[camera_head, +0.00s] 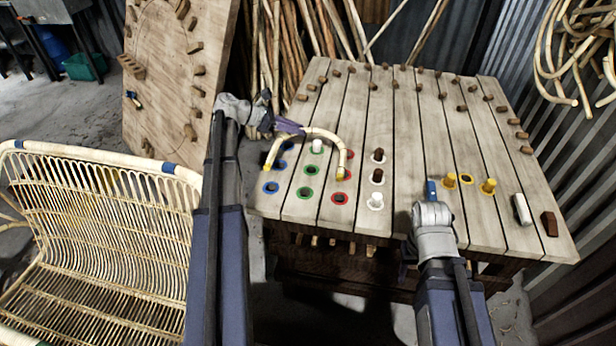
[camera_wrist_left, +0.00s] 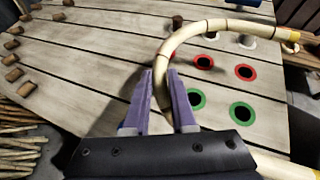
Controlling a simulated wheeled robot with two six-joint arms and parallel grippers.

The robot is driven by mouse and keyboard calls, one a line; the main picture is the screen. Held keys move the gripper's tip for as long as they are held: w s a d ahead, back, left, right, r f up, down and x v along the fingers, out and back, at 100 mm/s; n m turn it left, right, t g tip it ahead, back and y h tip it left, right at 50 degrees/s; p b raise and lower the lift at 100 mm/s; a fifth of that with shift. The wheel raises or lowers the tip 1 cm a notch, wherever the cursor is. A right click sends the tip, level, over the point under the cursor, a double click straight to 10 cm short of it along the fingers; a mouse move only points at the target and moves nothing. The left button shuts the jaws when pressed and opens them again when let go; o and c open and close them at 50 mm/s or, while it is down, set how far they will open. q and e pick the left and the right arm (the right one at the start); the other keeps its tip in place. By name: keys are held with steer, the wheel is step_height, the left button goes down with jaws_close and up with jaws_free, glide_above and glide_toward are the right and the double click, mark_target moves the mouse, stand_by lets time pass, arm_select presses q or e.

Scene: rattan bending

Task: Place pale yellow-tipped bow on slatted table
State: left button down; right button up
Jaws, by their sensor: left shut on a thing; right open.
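The pale bow (camera_head: 326,134) is an arch of rattan with yellow tips, thin dark marks showing on it. My left gripper (camera_head: 290,127) is shut on it at the left part of its curve and holds it over the left side of the slatted table (camera_head: 415,130). Its yellow tips point down toward the coloured holes; whether they touch the boards I cannot tell. In the left wrist view, the bow (camera_wrist_left: 178,45) passes between the purple fingers (camera_wrist_left: 162,85) and curves right to a yellow end. My right gripper (camera_head: 404,270) is open, low by the table's front edge.
Blue-, green- and red-rimmed holes (camera_head: 309,194) lie under and near the bow. White and brown pegs (camera_head: 377,176), yellow pegs (camera_head: 488,187) and a blue peg (camera_head: 431,188) stand on the table. Wooden blocks arc along the back. A rattan chair (camera_head: 95,245) stands left.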

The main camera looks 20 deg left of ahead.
arm_select(q)
steer(key=shift+d+f+b, duration=0.1)
steer(key=shift+f+b, duration=0.45)
steer(key=b, duration=0.9)
glide_toward(312, 157)
steer(key=x, duration=0.4)
steer(key=shift+w+d+f, duration=0.1)
steer(key=shift+w+f, duration=0.05)
steer(key=shift+f, duration=0.05)
steer(key=shift+r, duration=0.15)
steer(key=c, duration=0.7)
jaws_free()
steer(key=shift+c, duration=0.2)
steer(key=p+v, duration=0.5)
steer(key=v, duration=0.6)
steer(key=shift+w+r+p, duration=0.1)
steer(key=shift+r+p, duration=0.05)
steer(key=shift+p, duration=0.15)
steer(key=shift+s+a+r, duration=0.15)
steer(key=shift+s+a, duration=0.15)
steer(key=shift+a, duration=0.1)
